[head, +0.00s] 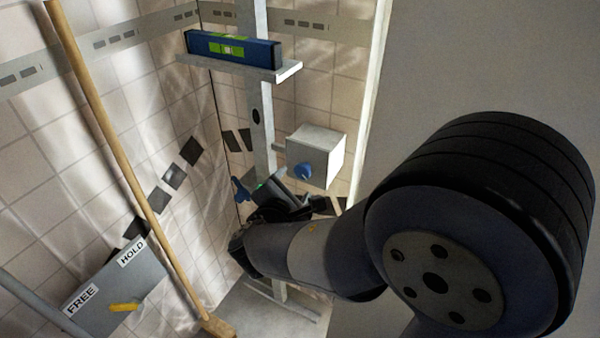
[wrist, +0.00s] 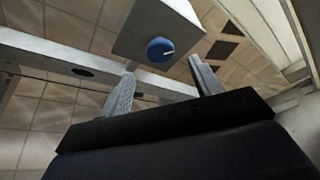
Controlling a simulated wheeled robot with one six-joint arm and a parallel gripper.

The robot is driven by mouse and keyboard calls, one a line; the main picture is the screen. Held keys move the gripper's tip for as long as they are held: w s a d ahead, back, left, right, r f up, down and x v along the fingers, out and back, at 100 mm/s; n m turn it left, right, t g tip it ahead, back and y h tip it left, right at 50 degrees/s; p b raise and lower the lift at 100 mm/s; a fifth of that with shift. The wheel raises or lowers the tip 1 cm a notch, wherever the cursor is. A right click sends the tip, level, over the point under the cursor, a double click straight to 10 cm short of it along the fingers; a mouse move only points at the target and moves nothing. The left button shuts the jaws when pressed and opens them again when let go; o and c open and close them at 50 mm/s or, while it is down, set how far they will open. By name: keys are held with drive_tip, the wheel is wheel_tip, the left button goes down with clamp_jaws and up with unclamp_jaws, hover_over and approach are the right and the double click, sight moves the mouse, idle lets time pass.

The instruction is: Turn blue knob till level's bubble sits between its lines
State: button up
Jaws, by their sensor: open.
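The blue knob (head: 303,171) sits on the front of a pale grey box (head: 322,150) beside the upright post. In the wrist view the blue knob (wrist: 160,49) shows a white pointer line aimed to the right. My gripper (head: 288,194) is just below the knob in the head view. In the wrist view my gripper (wrist: 163,84) is open and empty, its fingers apart, with the knob beyond and between them, seemingly untouched. The blue level (head: 203,44) lies on a shelf bracket above; its green vial (head: 227,49) is too small to place the bubble.
A wooden pole (head: 110,145) leans along the left. A grey panel (head: 88,287) marked FREE and HOLD has a yellow handle (head: 125,307). The post (head: 262,120) stands left of the box. A plain wall (head: 470,60) fills the right.

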sight(302, 173)
drive_tip(key=x, duration=0.7)
drive_tip(key=shift+c, duration=0.3)
drive_tip(key=c, duration=0.9)
